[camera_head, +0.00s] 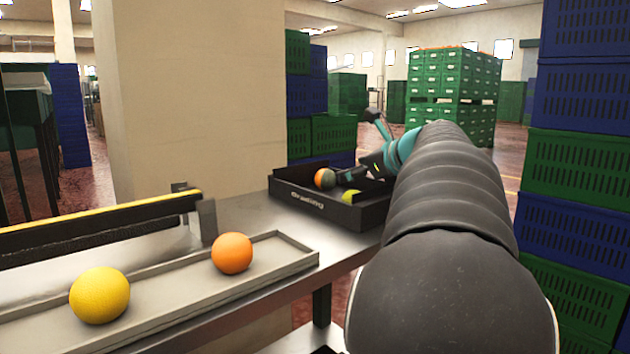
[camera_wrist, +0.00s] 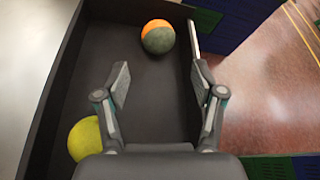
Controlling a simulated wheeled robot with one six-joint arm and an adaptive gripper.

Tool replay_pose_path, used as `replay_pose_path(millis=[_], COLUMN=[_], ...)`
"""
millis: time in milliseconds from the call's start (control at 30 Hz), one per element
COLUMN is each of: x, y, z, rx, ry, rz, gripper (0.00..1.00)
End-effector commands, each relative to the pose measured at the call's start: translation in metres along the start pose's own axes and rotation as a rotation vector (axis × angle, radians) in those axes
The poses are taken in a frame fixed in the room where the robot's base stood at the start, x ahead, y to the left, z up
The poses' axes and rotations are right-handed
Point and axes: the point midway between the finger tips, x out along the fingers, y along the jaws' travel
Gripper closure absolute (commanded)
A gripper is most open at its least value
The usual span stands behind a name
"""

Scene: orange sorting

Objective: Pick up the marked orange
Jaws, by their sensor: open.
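A two-toned orange (camera_head: 324,178), part orange and part grey-green, lies in the black box (camera_head: 331,211) lettered "Grading" at the end of the bench. In the wrist view this orange (camera_wrist: 158,37) rests near the far end of the box (camera_wrist: 150,120), beyond my fingertips. My gripper (camera_wrist: 158,80) is open and empty, its fingers pointing toward the orange and apart from it. A yellow-green fruit (camera_head: 350,196) lies in the same box; in the wrist view it (camera_wrist: 85,139) is beside my left finger, partly hidden by my gripper. My arm hides part of the box in the head view.
A plain orange (camera_head: 232,253) and a yellow fruit (camera_head: 100,295) sit on the grey tray (camera_head: 165,300) at the left of the bench. A yellow-topped rail (camera_head: 100,218) runs behind it. Stacked green and blue crates (camera_head: 580,150) stand close at the right.

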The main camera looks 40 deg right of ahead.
Motion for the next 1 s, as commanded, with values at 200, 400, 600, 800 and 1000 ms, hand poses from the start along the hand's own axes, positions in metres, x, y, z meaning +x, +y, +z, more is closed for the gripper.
replay_pose_path(millis=[200, 400, 600, 800, 1000], x=[0.041, 0.058, 0.068, 0.095, 0.112], y=[0.001, 0.001, 0.002, 0.004, 0.004], z=[0.001, 0.000, -0.001, -0.002, -0.001], rx=[-0.003, -0.004, -0.004, -0.005, -0.005], ry=[0.000, 0.001, 0.002, 0.002, 0.002], rz=[0.002, 0.000, 0.001, 0.001, -0.001], gripper=[0.32, 0.32, 0.32, 0.32, 0.32])
